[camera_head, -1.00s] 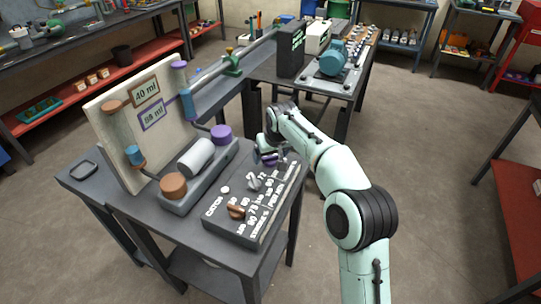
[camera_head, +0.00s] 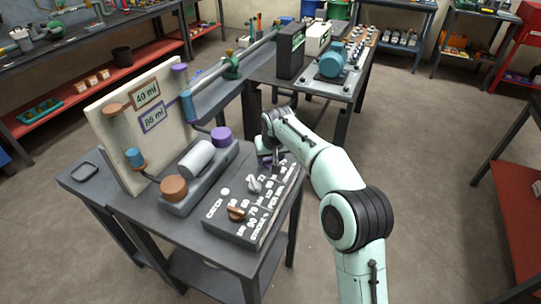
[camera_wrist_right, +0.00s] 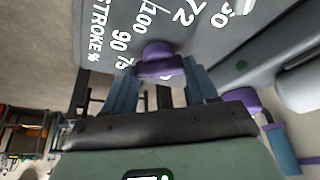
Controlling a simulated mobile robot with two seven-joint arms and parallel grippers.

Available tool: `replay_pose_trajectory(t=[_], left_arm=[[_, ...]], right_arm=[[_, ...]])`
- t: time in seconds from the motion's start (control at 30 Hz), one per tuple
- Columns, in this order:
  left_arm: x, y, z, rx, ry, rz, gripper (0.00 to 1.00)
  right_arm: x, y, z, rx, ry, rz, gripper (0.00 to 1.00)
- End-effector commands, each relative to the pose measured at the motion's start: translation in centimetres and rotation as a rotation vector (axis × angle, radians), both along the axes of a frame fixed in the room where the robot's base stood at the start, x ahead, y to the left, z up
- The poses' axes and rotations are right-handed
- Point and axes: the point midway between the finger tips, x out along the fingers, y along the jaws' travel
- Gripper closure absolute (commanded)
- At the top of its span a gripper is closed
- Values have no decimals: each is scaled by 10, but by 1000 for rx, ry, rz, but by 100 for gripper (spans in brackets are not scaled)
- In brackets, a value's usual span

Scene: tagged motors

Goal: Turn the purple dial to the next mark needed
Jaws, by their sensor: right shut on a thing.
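The purple dial (camera_wrist_right: 160,62) sits on the sloped grey control panel (camera_head: 228,236), with white numbers such as 72, 75, 90 and 100 around it in the wrist view. My right gripper (camera_wrist_right: 160,68) is shut on this dial, one finger on either side. In the head view my right gripper (camera_head: 272,160) is at the panel's far right end and mostly hides the dial. A grey dial (camera_head: 254,184) and a brown dial (camera_head: 237,213) stand nearer on the panel. A purple-framed display (camera_head: 153,118) seems to read 86 ml; a brown-framed one (camera_head: 146,94) reads 40 ml. My left gripper is out of view.
Left of the panel stand a brown-capped and purple-capped motor unit (camera_head: 196,158) and an upright cream board (camera_head: 112,125). A second bench with a teal motor (camera_head: 333,62) stands behind. The floor (camera_head: 430,170) right of my arm is clear.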

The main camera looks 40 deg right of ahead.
Motion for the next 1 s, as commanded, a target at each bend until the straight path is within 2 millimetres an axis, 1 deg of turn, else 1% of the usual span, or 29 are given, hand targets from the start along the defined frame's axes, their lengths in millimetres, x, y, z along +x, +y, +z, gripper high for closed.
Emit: replay_pose_trajectory(t=[0.33,0.6,0.8,1.0], left_arm=[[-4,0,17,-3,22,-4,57],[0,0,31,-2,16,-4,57],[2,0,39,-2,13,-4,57],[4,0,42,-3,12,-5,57]], right_arm=[[2,3,2,-1,1,-279,73],[3,3,3,-1,0,-486,73],[3,3,2,-2,0,-593,73],[3,3,1,-1,0,-652,73]])
